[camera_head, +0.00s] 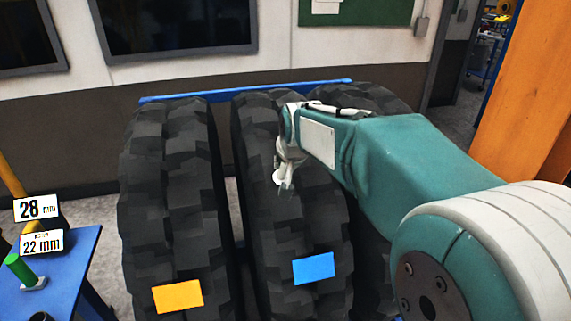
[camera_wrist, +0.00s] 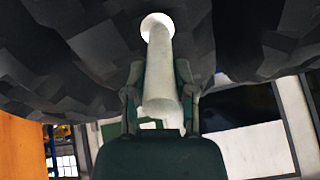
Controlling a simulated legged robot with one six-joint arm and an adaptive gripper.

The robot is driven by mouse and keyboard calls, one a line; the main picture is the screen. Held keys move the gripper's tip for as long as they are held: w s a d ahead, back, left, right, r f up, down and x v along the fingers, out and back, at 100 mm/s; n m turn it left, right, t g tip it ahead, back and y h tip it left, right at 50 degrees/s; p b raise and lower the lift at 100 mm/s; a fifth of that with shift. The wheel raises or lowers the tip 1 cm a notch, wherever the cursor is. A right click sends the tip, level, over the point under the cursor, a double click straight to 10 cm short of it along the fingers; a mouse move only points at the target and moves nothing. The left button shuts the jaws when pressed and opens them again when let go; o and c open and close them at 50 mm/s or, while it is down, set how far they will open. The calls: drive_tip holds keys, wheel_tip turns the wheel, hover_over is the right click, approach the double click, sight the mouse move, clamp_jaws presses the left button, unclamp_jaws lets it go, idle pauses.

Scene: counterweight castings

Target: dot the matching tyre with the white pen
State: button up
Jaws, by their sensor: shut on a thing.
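Three big black knobbly tyres stand side by side. The left tyre (camera_head: 165,200) bears a yellow label (camera_head: 178,297). The middle tyre (camera_head: 290,225) bears a blue label (camera_head: 314,268). The right tyre (camera_head: 370,97) is mostly hidden behind my arm. My gripper (camera_head: 286,172) is at the upper tread of the middle tyre. In the wrist view my gripper (camera_wrist: 160,88) is shut on the white pen (camera_wrist: 160,70), which points at a tyre's tread. A bright white round patch (camera_wrist: 157,22) shows at the pen's far end; I cannot tell whether it is a mark or part of the pen.
A blue bar (camera_head: 245,91) runs behind the tyre tops. A blue table (camera_head: 60,275) at the left holds a green peg (camera_head: 22,270) and cards reading 28 mm (camera_head: 36,208) and 22 mm (camera_head: 41,242). An orange post (camera_head: 530,90) stands at the right.

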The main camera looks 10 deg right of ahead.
drive_tip(key=shift+v, duration=2.95)
drive_tip(key=shift+a, duration=0.1)
